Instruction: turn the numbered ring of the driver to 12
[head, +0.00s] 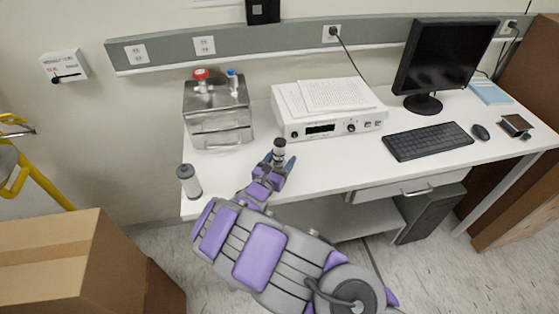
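My gripper (279,160) is over the white table, in front of the white control box. A small dark and light-grey cylinder (279,147) is upright between its fingertips. I cannot tell whether the fingers touch it, or whether it stands on the table or is held. A second grey cylinder with a dark cap (188,181) stands upright at the table's front left corner, apart from my gripper. Either cylinder may be the driver; I cannot tell which. No numbered ring or digits can be read on either one at this size.
A metal box (218,120) with a red valve and a blue valve stands at the back left. The control box (326,124) carries papers. A keyboard (427,141) and a monitor (443,60) are to the right. A cardboard box (75,262) is at the lower left.

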